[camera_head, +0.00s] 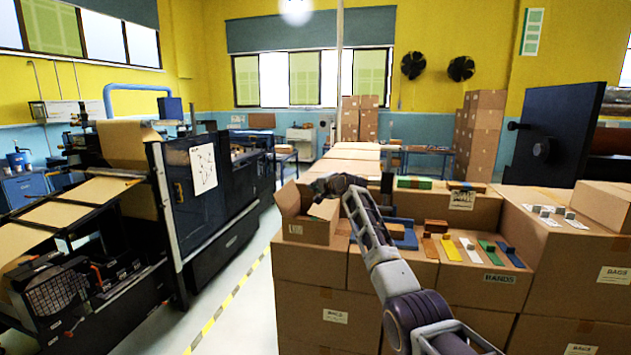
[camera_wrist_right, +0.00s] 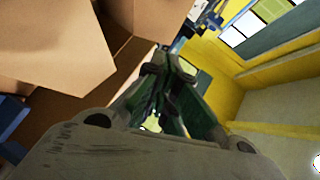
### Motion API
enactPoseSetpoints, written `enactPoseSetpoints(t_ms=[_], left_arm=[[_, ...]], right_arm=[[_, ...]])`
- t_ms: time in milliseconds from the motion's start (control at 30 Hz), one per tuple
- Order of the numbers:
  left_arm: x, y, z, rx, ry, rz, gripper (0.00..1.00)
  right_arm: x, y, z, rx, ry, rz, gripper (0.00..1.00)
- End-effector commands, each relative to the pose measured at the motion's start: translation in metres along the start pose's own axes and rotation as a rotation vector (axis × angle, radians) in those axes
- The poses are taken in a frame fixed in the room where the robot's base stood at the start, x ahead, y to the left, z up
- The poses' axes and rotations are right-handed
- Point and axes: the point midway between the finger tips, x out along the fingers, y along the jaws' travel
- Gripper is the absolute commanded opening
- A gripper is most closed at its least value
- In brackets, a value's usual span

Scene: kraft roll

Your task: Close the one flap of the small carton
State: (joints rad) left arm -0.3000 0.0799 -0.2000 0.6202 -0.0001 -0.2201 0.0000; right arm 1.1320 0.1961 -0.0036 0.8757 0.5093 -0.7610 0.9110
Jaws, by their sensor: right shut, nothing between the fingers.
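The small carton (camera_head: 308,230) is a brown open box on the left end of the stacked boxes. One flap (camera_head: 288,198) stands up at its left side, and another panel (camera_head: 325,209) shows at its right, below my gripper. My right gripper (camera_head: 322,186) is over the carton's far right part, shut and empty; I cannot tell whether it touches the cardboard. In the right wrist view, brown cardboard panels of the carton (camera_wrist_right: 58,45) fill the upper left, beside the shut fingers (camera_wrist_right: 155,70). My left gripper is not in view.
Blue, orange, yellow and green pieces (camera_head: 487,250) lie on the boxes to the right of my arm. A dark monitor-like panel (camera_head: 556,135) stands at right. A black machine (camera_head: 205,190) stands left across an open floor aisle (camera_head: 245,285).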

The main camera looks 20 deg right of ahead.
Motion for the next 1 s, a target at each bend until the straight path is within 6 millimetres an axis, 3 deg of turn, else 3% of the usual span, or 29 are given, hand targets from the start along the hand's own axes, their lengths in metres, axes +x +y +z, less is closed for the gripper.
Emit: enactPoseSetpoints(t_ms=[700, 1000], left_arm=[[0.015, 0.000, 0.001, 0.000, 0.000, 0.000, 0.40], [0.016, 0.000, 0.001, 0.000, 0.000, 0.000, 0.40]], right_arm=[[-0.041, -0.029, 0.012, 0.000, 0.000, 0.000, 0.00], [-0.046, -0.033, 0.013, 0.001, 0.001, 0.001, 0.00]])
